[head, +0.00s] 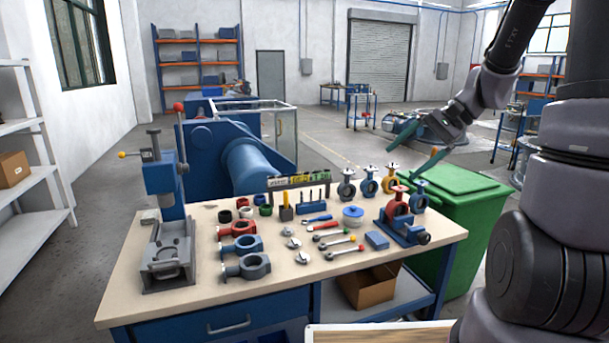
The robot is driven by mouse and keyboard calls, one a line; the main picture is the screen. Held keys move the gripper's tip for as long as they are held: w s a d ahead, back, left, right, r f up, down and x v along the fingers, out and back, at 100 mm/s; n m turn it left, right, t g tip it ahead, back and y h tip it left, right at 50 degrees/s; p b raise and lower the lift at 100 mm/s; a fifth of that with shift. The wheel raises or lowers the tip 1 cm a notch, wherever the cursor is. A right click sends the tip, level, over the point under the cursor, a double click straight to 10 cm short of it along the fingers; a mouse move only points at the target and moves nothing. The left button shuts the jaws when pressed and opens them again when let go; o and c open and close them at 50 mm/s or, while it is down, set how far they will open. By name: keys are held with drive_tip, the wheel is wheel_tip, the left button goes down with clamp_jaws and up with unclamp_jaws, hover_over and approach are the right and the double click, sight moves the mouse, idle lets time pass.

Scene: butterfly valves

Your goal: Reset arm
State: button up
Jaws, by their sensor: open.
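My gripper (402,149) hangs in the air at the upper right, with its two greenish fingers spread apart and nothing between them. It appears above and behind the back right of the workbench (215,300), in front of the green bin in the picture. My arm comes down to it from the upper right corner. On the bench, a red butterfly valve (397,212) sits in a blue vise (403,233). Several valves stand behind it, among them a yellow one (389,181). My gripper touches none of them.
A blue press (160,178) stands at the bench's left. A green bin (458,195) stands right of the bench.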

drive_tip(key=s+r+n+t+h, duration=0.4)
drive_tip(key=s+r+t+h, duration=0.1)
drive_tip(key=s+r, duration=0.7)
drive_tip(key=shift+s+d+r+t+h, duration=0.15)
drive_tip(key=shift+s+d+t+h, duration=0.2)
drive_tip(key=shift+s+h, duration=0.6)
drive_tip(key=shift+s+a+y, duration=0.1)
drive_tip(key=shift+s+y, duration=0.1)
drive_tip(key=shift+y, duration=0.05)
